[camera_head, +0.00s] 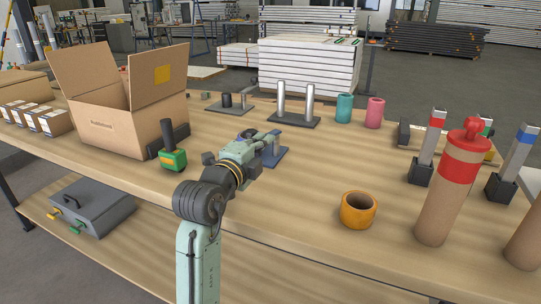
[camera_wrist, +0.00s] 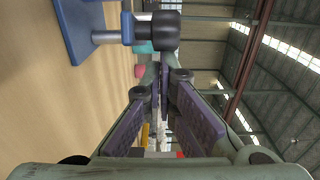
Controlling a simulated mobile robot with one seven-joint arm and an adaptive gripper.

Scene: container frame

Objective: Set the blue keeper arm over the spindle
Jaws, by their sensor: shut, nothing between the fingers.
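A blue base plate (camera_head: 275,158) lies on the table, partly hidden behind my gripper (camera_head: 264,140). In the wrist view, which is turned on its side, the blue plate (camera_wrist: 88,28) carries a grey-blue post (camera_wrist: 115,36) with a black cylindrical top (camera_wrist: 165,29). I cannot tell which of these parts is the spindle and which the keeper arm. My gripper (camera_wrist: 160,82) is shut and empty. Its fingertips are beside the black top, apart from it in the picture. My arm hides part of the fixture in the head view.
A two-post stand (camera_head: 293,118) is behind. An orange tape roll (camera_head: 357,211) and a red-banded tube (camera_head: 450,190) stand right. The table between fixture and tape roll is clear.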

